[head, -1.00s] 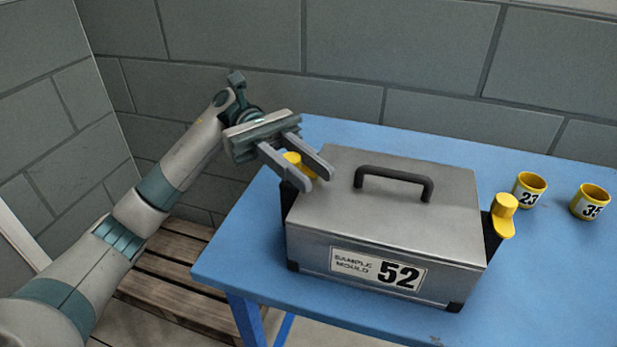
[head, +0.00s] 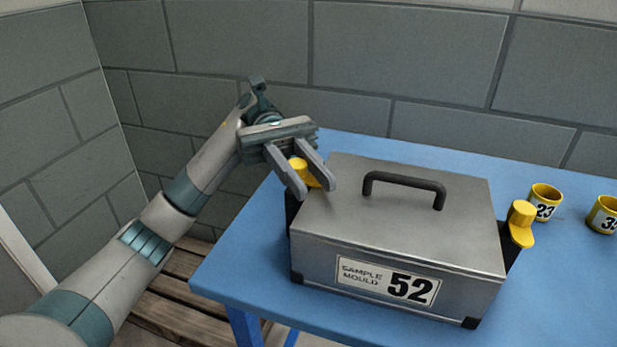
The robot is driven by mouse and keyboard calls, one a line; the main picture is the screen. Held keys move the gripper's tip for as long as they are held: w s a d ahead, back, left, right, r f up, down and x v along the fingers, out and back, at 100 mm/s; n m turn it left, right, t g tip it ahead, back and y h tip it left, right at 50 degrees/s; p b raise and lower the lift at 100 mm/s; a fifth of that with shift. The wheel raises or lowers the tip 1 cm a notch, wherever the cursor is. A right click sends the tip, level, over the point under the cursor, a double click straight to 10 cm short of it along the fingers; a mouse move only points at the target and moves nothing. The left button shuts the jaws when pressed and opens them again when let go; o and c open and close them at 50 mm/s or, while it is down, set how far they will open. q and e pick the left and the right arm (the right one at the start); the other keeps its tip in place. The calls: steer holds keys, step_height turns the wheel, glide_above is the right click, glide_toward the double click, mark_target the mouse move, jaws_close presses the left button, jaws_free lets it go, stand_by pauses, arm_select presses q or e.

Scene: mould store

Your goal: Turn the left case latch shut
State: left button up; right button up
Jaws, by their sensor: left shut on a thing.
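A grey metal case (head: 390,245) with a black top handle and a label reading "SAMPLE MOULD 52" stands on the blue table. The left case latch (head: 299,164) is a yellow knob on a black mount at the case's left end; it is partly hidden by my fingers. My left gripper (head: 304,180) is shut on this yellow latch, one finger on either side. The right case latch (head: 521,222), also yellow, is at the other end, with a lobe toward the front. My right gripper is not in view.
Two yellow cups stand on the table right of the case, one marked 23 (head: 544,202), the other (head: 604,215) partly cut off by the picture edge. The blue table (head: 235,268) is clear in front left. A wooden pallet (head: 165,300) lies on the floor at left. A grey block wall is behind.

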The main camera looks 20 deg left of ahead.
arm_select(q)
steer(key=o, duration=1.1)
steer(key=shift+c, duration=0.2)
steer(key=shift+w+a, duration=0.45)
steer(key=shift+w, duration=0.1)
steer(key=b+v, duration=0.2)
steer(key=v, duration=0.8)
steer(key=shift+w+a+b, duration=0.2)
steer(key=shift+a+b, duration=0.05)
steer(key=shift+b, duration=0.1)
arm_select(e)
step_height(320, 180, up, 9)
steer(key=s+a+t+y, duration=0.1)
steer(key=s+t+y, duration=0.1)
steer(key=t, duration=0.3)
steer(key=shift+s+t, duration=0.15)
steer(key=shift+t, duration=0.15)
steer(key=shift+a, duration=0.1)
